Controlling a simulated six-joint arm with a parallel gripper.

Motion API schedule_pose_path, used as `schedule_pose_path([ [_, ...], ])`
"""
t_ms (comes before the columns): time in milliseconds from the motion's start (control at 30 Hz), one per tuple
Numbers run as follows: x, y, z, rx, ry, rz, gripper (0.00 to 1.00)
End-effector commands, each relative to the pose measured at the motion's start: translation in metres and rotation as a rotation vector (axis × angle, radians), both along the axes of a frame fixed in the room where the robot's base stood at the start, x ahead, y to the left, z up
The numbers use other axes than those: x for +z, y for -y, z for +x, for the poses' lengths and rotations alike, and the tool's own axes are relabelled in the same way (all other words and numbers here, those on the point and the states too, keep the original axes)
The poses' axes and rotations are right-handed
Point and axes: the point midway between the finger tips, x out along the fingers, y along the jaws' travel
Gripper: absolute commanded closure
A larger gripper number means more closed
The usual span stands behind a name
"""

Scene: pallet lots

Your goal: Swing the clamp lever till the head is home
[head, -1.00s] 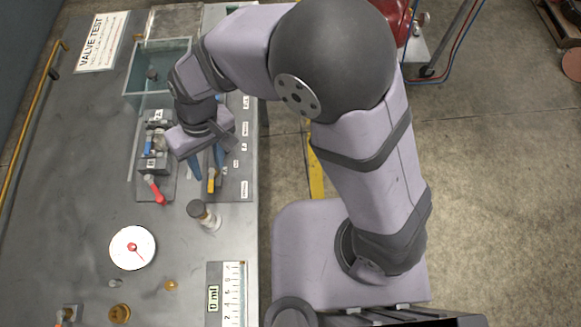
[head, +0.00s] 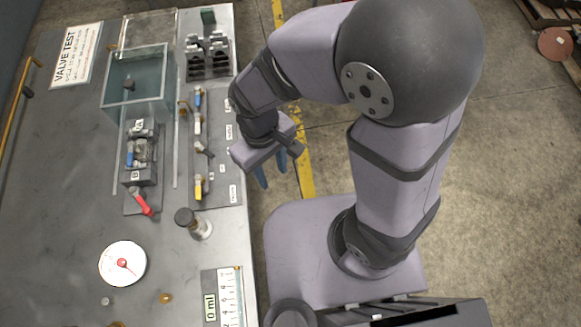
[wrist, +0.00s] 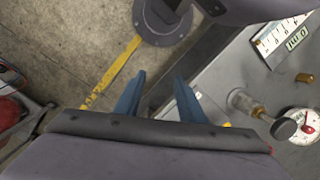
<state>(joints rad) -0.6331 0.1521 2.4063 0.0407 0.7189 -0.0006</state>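The clamp fixture (head: 139,153) is on the bench at the left, with dark blocks marked A and B and a blue part between them. Its lever has a red handle (head: 142,203) pointing down and slightly right. Whether the clamp head is seated is too small to tell. My gripper (head: 272,170) is to the right of the fixture, past the bench's edge and above the floor. Its two blue fingers are apart and empty, which the wrist view (wrist: 157,97) also shows.
A panel with blue- and yellow-handled valves (head: 199,187) lies between fixture and gripper. A glass tank (head: 135,85) and black rack (head: 208,62) stand behind. A black-topped post (head: 190,222), a round dial (head: 123,263) and a 0 ml scale (head: 226,297) are nearer.

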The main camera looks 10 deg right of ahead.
Motion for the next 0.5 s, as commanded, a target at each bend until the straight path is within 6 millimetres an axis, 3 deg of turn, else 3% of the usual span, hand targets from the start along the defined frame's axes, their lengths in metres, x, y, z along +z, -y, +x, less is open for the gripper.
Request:
schedule_pose_path([
  [200,-0.002,0.028,0.001,-0.069,0.007,-0.01,0.64],
  [500,-0.002,0.043,0.0,-0.104,0.01,-0.015,0.64],
])
